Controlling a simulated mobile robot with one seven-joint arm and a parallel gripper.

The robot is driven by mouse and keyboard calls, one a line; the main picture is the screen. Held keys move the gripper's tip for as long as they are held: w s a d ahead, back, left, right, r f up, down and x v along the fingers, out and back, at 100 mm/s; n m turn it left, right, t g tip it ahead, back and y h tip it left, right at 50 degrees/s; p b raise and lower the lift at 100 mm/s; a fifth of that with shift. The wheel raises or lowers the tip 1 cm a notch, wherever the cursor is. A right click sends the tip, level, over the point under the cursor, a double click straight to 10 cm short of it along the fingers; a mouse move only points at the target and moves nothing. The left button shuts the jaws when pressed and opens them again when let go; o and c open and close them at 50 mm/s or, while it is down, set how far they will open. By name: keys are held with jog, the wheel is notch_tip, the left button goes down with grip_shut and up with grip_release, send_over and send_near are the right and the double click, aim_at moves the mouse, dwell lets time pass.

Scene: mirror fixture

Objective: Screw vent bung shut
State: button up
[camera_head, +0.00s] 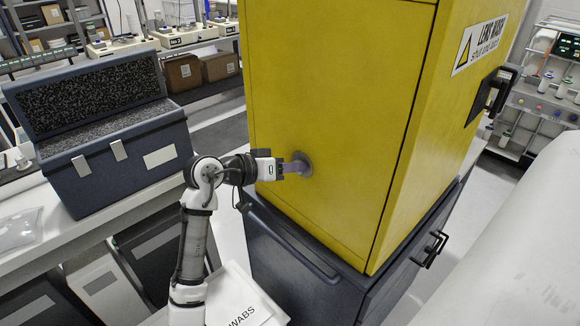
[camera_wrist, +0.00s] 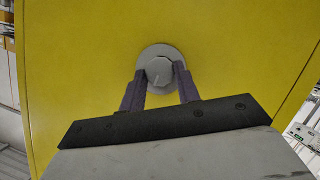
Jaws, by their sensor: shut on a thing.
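The vent bung (camera_wrist: 158,71) is a round grey knob with a pale line on its face. It sits in a grey round collar (camera_wrist: 159,52) on the side of a yellow cabinet (camera_head: 335,85). In the head view the collar shows low on the cabinet's left face (camera_head: 304,164). My gripper (camera_head: 285,168) reaches the cabinet from the left. In the wrist view its two dark fingers (camera_wrist: 160,84) are shut on the bung, one on each side. How far the bung sits in the collar cannot be told.
The cabinet stands on a dark drawer base (camera_head: 300,265). A black latch (camera_head: 492,95) is on its right face. An open dark case with foam (camera_head: 110,165) stands on the bench at left. A box marked "WABS" (camera_head: 243,300) is below my arm.

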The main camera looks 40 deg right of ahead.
jog(key=shift+f+n, duration=0.1)
jog(key=shift+n, duration=0.3)
dwell(0.3)
jog(key=o, duration=1)
jog(key=shift+w+a, duration=0.1)
jog(key=b+v, duration=0.4)
jog(key=v, duration=0.9)
jog(key=shift+w+a+b, duration=0.15)
jog(key=shift+a+b, duration=0.15)
jog(key=shift+a, duration=0.05)
